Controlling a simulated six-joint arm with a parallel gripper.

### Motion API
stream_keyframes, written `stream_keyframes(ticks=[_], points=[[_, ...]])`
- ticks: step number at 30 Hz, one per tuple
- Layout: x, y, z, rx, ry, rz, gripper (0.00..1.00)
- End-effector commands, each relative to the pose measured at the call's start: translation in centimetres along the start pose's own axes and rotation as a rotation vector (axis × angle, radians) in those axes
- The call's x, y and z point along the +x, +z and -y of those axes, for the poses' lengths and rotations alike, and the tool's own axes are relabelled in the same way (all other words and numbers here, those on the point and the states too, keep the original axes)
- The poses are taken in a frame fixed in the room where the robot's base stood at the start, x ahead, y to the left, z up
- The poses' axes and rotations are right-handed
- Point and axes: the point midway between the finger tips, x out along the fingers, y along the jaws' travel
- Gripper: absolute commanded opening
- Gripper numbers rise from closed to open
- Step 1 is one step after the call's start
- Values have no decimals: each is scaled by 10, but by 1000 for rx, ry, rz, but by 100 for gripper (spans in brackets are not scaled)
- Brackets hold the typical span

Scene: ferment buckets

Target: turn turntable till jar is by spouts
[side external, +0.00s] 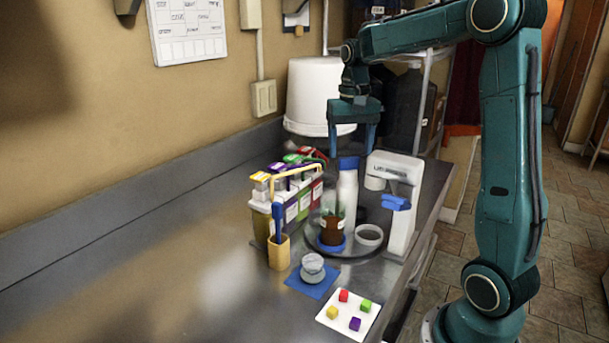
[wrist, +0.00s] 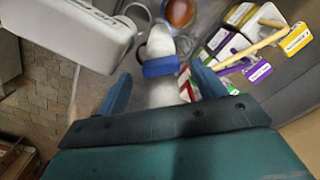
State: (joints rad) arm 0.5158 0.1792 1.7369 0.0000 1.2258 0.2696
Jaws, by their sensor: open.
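A glass jar with brown contents (side external: 332,230) stands on a round turntable (side external: 352,254), at its front left in the side view. Its brown top also shows at the upper edge of the wrist view (wrist: 180,11). A white bottle-like post (side external: 347,195) with a blue band at its top (side external: 348,163) rises behind the jar. My gripper (side external: 352,148) is open above this post, with its fingers pointing down. In the wrist view the blue band (wrist: 160,67) lies between my fingers (wrist: 160,88), with gaps on both sides. I cannot make out the spouts clearly.
A row of dispensers with coloured lids (side external: 290,185) stands left of the turntable. A white press (side external: 402,200) stands close on the right. A wooden cup (side external: 279,252), a blue mat (side external: 313,283) and a white board with cubes (side external: 335,325) lie in front. A large white bucket (side external: 312,92) is behind.

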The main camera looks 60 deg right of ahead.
Motion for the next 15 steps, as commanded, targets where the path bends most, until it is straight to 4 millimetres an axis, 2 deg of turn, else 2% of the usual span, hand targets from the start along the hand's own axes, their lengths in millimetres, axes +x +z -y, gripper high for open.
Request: stream_keyframes(ticks=[6, 15], points=[[24, 0, 0, 0, 0, 1, 69], [34, 0, 0, 0, 0, 0, 69]])
